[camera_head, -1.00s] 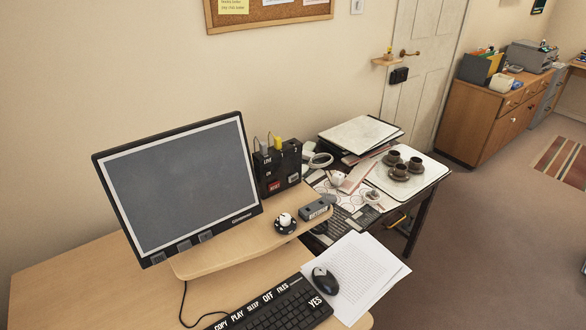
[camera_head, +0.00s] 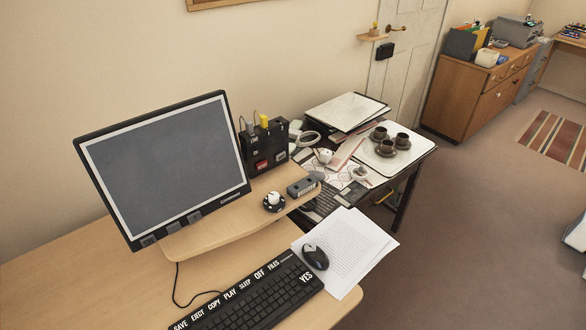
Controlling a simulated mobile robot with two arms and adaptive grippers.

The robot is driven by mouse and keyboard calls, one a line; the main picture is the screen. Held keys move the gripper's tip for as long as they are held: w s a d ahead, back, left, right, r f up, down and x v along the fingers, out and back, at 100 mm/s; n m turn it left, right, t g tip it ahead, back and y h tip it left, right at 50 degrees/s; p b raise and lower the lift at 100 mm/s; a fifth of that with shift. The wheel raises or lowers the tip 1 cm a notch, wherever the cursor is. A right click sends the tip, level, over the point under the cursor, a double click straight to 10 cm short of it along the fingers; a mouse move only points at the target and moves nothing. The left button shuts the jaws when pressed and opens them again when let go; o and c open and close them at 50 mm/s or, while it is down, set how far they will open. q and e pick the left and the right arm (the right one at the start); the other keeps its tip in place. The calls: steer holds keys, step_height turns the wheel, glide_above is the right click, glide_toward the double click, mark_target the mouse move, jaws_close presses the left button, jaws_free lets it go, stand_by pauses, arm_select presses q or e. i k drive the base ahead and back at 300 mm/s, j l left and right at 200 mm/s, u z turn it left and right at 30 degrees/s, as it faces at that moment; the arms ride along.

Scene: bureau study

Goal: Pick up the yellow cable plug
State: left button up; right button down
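The yellow cable plug (camera_head: 264,120) stands upright in the top of a black box (camera_head: 268,150) with a red label. A grey plug with a thin cable sits beside it on the left. The box stands on the desk's raised shelf, just right of the monitor (camera_head: 165,165). Neither of my grippers shows in the head view.
A black and white round object (camera_head: 274,201) and a grey device (camera_head: 303,187) stand on the shelf in front of the box. A keyboard (camera_head: 250,299), a mouse (camera_head: 315,257) and papers (camera_head: 346,245) lie below. A side table with a tray of cups (camera_head: 387,163) is at right.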

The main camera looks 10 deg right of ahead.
mark_target(264, 119)
steer(key=i+l, duration=0.15)
steer(key=l, duration=0.2)
steer(key=i+l, duration=0.15)
steer(key=l, duration=0.25)
steer(key=i+l+z, duration=0.1)
steer(key=l, duration=0.25)
steer(key=i+l, duration=0.2)
steer(key=l, duration=0.15)
